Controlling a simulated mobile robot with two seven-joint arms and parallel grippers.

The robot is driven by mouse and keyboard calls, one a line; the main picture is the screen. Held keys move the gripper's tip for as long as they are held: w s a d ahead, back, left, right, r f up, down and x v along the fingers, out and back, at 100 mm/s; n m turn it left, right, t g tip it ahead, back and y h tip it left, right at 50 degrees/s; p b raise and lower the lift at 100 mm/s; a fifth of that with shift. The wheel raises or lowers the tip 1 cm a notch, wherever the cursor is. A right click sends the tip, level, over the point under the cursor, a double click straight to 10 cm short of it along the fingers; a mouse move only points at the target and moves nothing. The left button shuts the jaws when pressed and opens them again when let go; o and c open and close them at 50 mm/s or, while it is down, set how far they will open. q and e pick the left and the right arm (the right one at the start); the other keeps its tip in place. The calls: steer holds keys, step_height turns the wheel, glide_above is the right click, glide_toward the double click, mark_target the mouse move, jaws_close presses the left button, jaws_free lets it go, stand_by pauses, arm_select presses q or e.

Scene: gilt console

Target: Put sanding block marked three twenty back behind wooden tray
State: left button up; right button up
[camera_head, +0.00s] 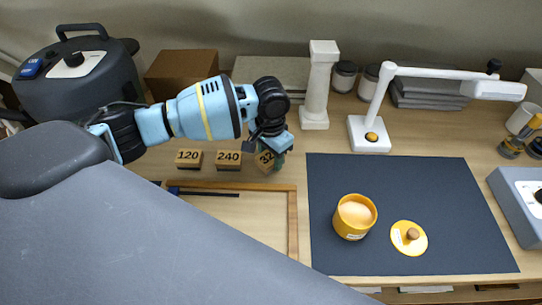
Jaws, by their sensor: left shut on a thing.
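The sanding block (266,161) shows the digits "32", with the rest of its marking hidden by the gripper. My left gripper (272,148) is shut on this block from above. The block looks tilted, and I cannot tell whether it touches the table. It is just behind the back edge of the wooden tray (293,218), near the tray's back right corner. Two more blocks, marked 120 (188,159) and 240 (228,160), stand in a row to its left behind the tray. My right gripper is not in view.
A white column (317,85) stands behind and right of the gripper, close to a white lamp (370,133). A dark mat (430,180) holds a yellow cup (354,217) and its lid (409,238). A dark rod (208,193) lies in the tray. A brown box (180,73) stands behind my arm.

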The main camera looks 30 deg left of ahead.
mark_target(271, 155)
arm_select(q)
steer(key=shift+f, duration=0.25)
steer(key=shift+f, duration=0.15)
steer(key=o, duration=1)
steer(key=shift+c, duration=0.2)
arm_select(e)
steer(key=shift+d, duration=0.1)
arm_select(q)
step_height(271, 155, up, 11)
steer(key=shift+f+p, duration=0.1)
steer(key=shift+p, duration=0.5)
steer(key=shift+r, duration=0.75)
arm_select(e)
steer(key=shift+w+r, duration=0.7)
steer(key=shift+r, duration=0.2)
